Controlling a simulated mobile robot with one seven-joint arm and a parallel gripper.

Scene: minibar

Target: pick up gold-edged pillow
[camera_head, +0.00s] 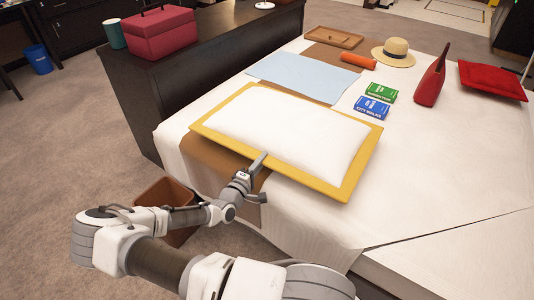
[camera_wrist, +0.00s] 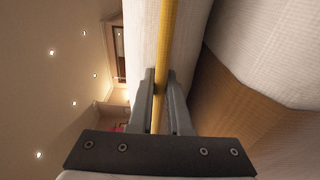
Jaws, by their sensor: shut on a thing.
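The gold-edged pillow (camera_head: 288,127) is white with a wide flat yellow border. It lies near the front left edge of the bed in the head view. My gripper (camera_head: 262,157) is at the middle of the pillow's near edge. In the wrist view the yellow border (camera_wrist: 162,50) runs between the fingers of my gripper (camera_wrist: 160,90), which are shut on it. The white bedding (camera_wrist: 240,40) shows beside the border. I cannot tell whether the pillow's near edge is raised off the bed.
A dark cabinet (camera_head: 200,55) bears a red box (camera_head: 158,33). A brown bin (camera_head: 165,190) stands below.

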